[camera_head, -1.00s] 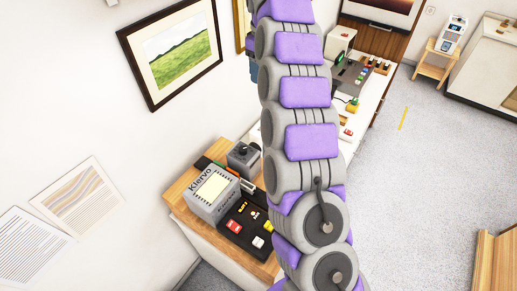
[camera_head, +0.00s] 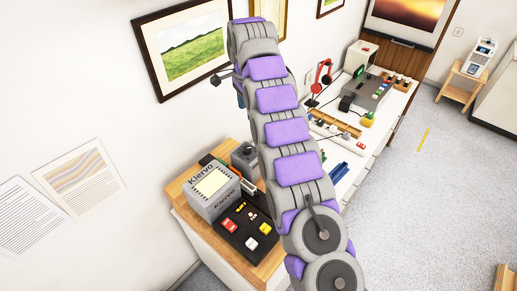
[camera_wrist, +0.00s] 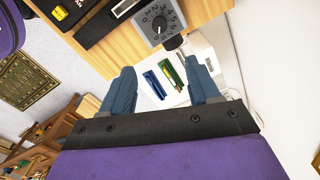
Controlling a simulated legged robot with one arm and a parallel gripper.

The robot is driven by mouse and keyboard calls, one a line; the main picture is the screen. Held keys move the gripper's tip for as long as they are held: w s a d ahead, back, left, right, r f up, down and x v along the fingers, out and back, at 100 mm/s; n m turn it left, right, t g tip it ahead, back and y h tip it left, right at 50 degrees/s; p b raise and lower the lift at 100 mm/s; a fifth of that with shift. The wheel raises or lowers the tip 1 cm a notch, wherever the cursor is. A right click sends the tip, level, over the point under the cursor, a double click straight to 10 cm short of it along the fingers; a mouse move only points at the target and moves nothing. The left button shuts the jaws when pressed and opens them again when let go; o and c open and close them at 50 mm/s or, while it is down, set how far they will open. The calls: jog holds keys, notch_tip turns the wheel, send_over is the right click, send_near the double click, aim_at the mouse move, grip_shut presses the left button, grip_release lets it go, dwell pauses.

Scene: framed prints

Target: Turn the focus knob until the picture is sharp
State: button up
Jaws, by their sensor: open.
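A grey box (camera_wrist: 148,28) with a numbered dial (camera_wrist: 160,22) shows at the top of the wrist view. A dark round part (camera_wrist: 173,42) sits at its lower edge; I cannot tell which is the focus knob. In the head view a small grey box (camera_head: 246,158) with a dark knob on top stands behind the grey Klervo box (camera_head: 212,190). The Klervo box's pale panel (camera_head: 210,184) shows no readable picture. My gripper (camera_wrist: 161,86) is open and empty, its blue fingers apart below the dial in the wrist view. My arm hides part of the bench.
A black panel (camera_head: 246,229) with red, yellow and white buttons lies before the Klervo box. Blue and green items lie on the white surface beyond. Framed prints hang on the wall.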

jog(key=a+f, duration=0.1)
jog(key=a, duration=0.2)
jog(key=b, duration=0.9)
send_over(246, 148)
jog(key=a, duration=0.2)
notch_tip(246, 148, down, 10)
jog(key=shift+m, duration=0.4)
jog(key=d+f, duration=0.3)
jog(key=shift+d+f, duration=0.4)
notch_tip(246, 148, down, 2)
jog(key=shift+f, duration=0.1)
jog(key=shift+a+f+b, duration=0.15)
jog(key=shift+a+f, duration=0.1)
jog(key=shift+a, duration=0.25)
jog(key=shift+a+f+b, duration=0.15)
jog(key=shift+a+f, duration=0.1)
jog(key=shift+a, duration=0.25)
jog(key=shift+a+f, duration=0.15)
jog(key=shift+a, duration=0.3)
jog(key=shift+d, duration=1.1)
jog(key=shift+c, duration=1.1)
jog(key=shift+d+r, duration=0.2)
jog(key=shift+d, duration=0.05)
jog(key=shift+c, duration=0.8)
jog(key=shift+w+a, duration=0.15)
jog(key=shift+a, duration=0.05)
jog(key=shift+c, duration=1.4)
jog(key=shift+a, duration=0.5)
jog(key=c, duration=0.4)
